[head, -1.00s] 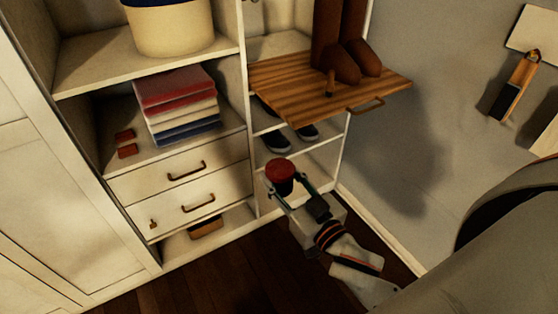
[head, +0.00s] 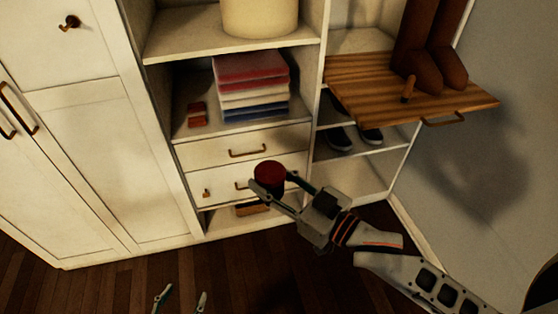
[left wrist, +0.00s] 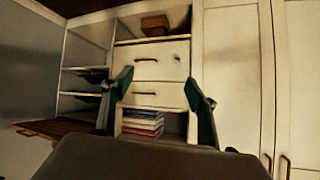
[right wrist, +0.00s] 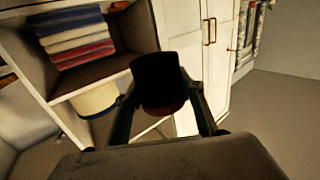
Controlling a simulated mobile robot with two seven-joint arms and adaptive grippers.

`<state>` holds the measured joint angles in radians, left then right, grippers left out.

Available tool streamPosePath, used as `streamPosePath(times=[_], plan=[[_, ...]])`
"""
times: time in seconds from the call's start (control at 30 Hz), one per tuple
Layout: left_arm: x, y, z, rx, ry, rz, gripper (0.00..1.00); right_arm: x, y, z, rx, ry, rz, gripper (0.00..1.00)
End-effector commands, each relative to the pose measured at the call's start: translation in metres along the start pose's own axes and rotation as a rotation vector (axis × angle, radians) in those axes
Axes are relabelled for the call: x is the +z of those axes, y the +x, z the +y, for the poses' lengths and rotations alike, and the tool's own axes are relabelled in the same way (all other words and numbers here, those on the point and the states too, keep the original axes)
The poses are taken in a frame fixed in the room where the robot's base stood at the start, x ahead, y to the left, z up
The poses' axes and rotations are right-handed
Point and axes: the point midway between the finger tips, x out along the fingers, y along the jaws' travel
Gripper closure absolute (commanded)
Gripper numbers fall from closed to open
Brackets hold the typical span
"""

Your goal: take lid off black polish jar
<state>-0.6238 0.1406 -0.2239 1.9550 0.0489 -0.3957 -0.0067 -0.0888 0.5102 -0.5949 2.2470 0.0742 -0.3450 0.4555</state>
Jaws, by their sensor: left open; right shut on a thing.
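The polish jar (head: 270,180) has a dark body and a red top, which is its lid as far as I can tell. My right gripper (head: 275,187) is shut around the jar and holds it in the air before the drawers. In the right wrist view the dark jar body (right wrist: 158,75) sits between the fingers (right wrist: 162,108), with a red rim at its lower edge. My left gripper (head: 181,299) is open and empty at the bottom of the head view, apart from the jar. The left wrist view shows its fingers (left wrist: 160,90) spread with nothing between them.
Behind the jar stands a cream wardrobe (head: 110,140) with drawers, folded towels (head: 250,88) and a pale tub (head: 260,15). A slatted wooden board (head: 400,92) with brown boots (head: 430,55) juts out at the right. Dark floor (head: 90,290) lies clear below.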

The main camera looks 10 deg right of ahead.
Motion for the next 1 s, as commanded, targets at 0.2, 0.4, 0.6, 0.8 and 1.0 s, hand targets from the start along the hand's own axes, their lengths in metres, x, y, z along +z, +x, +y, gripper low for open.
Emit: streamPosePath(times=[0.2, 0.4, 0.6, 0.8, 1.0], plan=[[-0.044, 0.048, 0.026, 0.093, 0.072, -0.005, 0.42, -0.001, 0.0, 0.0, 0.0, 0.0, 0.002, 1.0], [-0.098, 0.09, 0.063, 0.23, 0.212, -0.014, 0.42, -0.001, 0.0, 0.0, 0.001, 0.0, 0.002, 1.0], [-0.152, 0.116, 0.098, 0.373, 0.404, -0.015, 0.42, -0.001, 0.0, 0.0, 0.001, 0.0, 0.002, 1.0], [-0.204, 0.127, 0.126, 0.508, 0.641, -0.009, 0.42, -0.001, 0.0, 0.0, 0.001, 0.0, 0.002, 1.0], [-0.251, 0.127, 0.142, 0.627, 0.917, -0.004, 0.42, -0.001, 0.0, 0.0, 0.001, 0.0, 0.002, 1.0]])
